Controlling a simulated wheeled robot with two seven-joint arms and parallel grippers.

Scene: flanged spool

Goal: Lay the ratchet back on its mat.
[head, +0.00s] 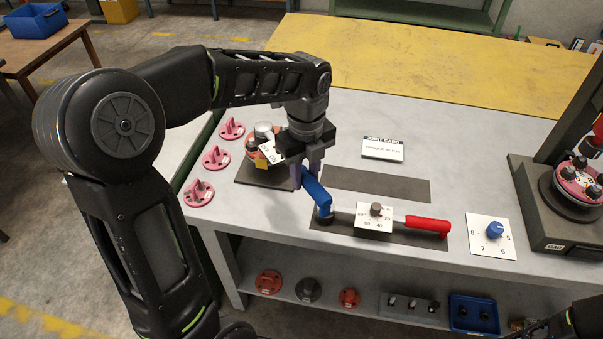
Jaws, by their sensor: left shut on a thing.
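My left gripper (306,172) points down over the middle of the bench and is shut on the blue handle of the ratchet (317,193). The ratchet is tilted, its lower end toward the front right, close over the left end of the front dark mat (400,239). Whether it touches anything there I cannot tell. A bare dark mat (385,187) lies just behind, to the right of the gripper. On the front mat lies a long tool with a red handle (427,225). My right gripper is not in view; only a bit of dark arm shows at bottom right.
A card with a blue knob (494,232) is to the right. A job card (383,149) stands behind the bare mat. Pink flanged parts (217,157) line the left edge. A dark fixture (552,235) stands right.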

